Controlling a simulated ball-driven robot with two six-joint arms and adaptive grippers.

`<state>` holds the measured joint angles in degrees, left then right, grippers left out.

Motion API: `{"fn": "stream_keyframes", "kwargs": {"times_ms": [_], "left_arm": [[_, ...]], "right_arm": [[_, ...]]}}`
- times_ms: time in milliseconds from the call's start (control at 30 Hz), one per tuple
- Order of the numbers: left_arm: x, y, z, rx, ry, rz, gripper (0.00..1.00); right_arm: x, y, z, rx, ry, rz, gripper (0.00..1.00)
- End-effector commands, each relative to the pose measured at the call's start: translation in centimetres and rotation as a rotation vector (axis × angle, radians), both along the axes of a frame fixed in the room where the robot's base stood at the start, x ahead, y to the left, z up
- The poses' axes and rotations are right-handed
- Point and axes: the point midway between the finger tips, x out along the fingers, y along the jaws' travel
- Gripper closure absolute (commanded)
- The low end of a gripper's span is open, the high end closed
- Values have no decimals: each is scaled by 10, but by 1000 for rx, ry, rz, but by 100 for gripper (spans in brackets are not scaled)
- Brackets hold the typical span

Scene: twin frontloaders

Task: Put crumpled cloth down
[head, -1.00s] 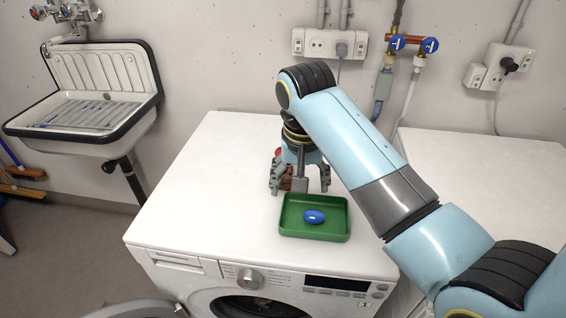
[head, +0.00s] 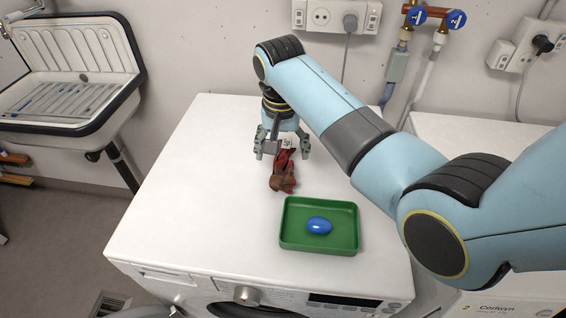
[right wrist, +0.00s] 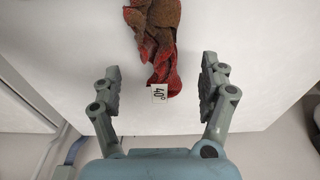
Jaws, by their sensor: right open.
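The crumpled cloth (head: 284,172), red and brown, lies on the white top of the washing machine (head: 200,170), behind the green tray. In the right wrist view the cloth (right wrist: 156,40) shows a white "40°" tag, and its near end reaches between the fingers. My right gripper (head: 281,155) is open above the far end of the cloth; in the right wrist view its fingers (right wrist: 161,88) stand apart on either side, with gaps to the cloth. My left gripper is not in view.
A green tray (head: 287,238) holding a blue egg-shaped object (head: 319,226) stands near the machine's front edge. A sink (head: 75,75) hangs on the wall at left. A second white top (head: 480,135) is at right. The machine's left top is clear.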

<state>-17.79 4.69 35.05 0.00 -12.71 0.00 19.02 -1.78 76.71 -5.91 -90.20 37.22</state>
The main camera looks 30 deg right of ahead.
Motion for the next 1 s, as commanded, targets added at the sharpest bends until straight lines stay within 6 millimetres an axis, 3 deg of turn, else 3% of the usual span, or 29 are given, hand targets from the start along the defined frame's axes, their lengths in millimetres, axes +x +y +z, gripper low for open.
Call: {"fn": "stream_keyframes", "kwargs": {"times_ms": [333,633,1000], "left_arm": [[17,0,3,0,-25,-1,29],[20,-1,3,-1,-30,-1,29],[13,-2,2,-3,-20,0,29]], "right_arm": [[2,-3,-46,0,1,-1,23],[3,-4,-52,0,-1,0,23],[3,-4,-52,0,-1,0,71]]}}
